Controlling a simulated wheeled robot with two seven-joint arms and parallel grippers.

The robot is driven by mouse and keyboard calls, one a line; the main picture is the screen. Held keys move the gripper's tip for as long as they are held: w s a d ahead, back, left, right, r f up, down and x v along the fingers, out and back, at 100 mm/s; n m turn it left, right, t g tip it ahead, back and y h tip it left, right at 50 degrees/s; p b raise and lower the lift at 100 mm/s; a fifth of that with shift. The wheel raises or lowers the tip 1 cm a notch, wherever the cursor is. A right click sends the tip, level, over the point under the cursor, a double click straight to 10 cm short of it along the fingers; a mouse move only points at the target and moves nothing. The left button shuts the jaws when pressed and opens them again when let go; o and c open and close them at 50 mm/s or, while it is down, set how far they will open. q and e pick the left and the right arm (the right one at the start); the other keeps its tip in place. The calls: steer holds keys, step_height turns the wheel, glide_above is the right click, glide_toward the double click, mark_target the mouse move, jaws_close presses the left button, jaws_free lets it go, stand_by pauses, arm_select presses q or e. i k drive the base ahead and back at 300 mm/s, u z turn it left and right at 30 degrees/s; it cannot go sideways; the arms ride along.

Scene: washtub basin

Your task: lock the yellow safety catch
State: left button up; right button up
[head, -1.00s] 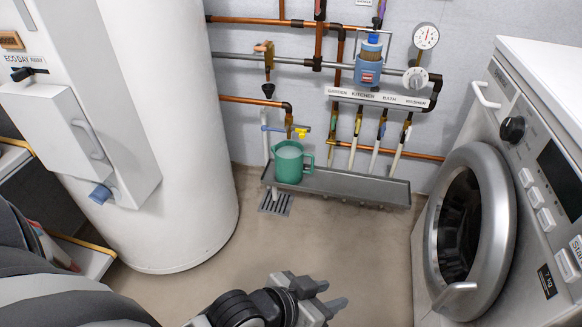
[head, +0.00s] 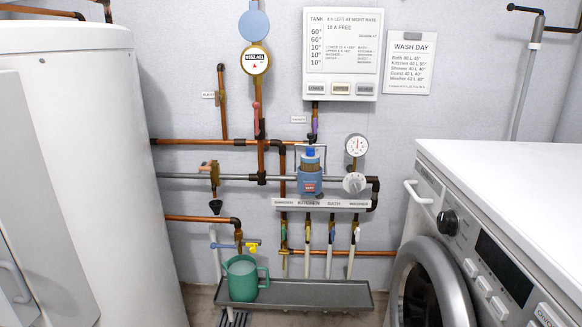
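The small yellow safety catch (head: 252,246) sits at the right end of a blue lever (head: 228,246) on the tap under the lower left copper pipe. It is too small to tell whether it is locked. A green jug (head: 242,279) stands upright on the grey drip tray (head: 320,294), just below the tap. Neither of my grippers shows in the head view.
A white tank (head: 80,170) stands at the left and a white washing machine (head: 500,200) at the right. A blue filter (head: 310,180) and a gauge (head: 356,146) sit on the pipes. A control panel (head: 343,50) hangs above.

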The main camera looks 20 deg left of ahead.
mark_target(252, 246)
steer(key=k, duration=1.3)
steer(key=u, duration=0.75)
steer(key=i, duration=1.8)
steer(key=z, duration=0.95)
steer(key=i, duration=0.25)
steer(key=z, duration=0.25)
